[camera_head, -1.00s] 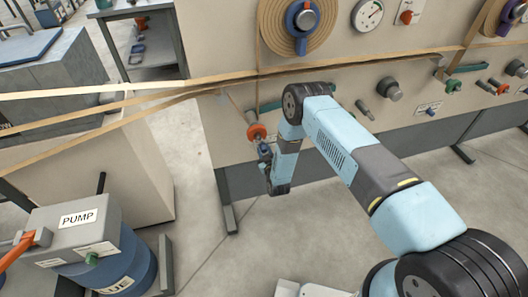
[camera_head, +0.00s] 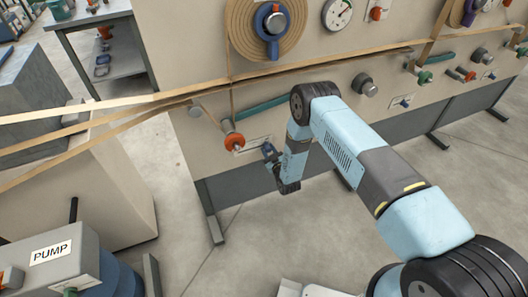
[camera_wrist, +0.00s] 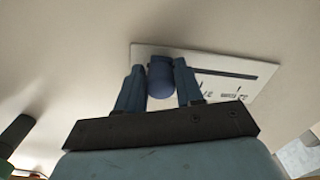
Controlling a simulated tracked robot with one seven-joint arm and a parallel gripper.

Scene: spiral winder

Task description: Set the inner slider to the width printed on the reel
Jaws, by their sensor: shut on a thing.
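A blue slider knob (camera_wrist: 161,80) sticks out from a white scale plate (camera_wrist: 225,88) with a dark slot and small marks. The marks are too small and tilted to read. My gripper (camera_wrist: 159,88) has one finger on each side of the knob and is shut on it. In the head view my gripper (camera_head: 271,153) is at the right of the plate (camera_head: 254,146), low on the beige panel. A tan reel (camera_head: 243,42) with a blue hub (camera_head: 272,30) is above on the panel; no printed width is readable on it.
An orange-ended roller (camera_head: 234,141) juts out just left of the plate. Tan strips (camera_head: 150,101) run across in front of the panel above my gripper. A gauge (camera_head: 338,14) and a grey knob (camera_head: 364,85) are to the right. The floor in front is clear.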

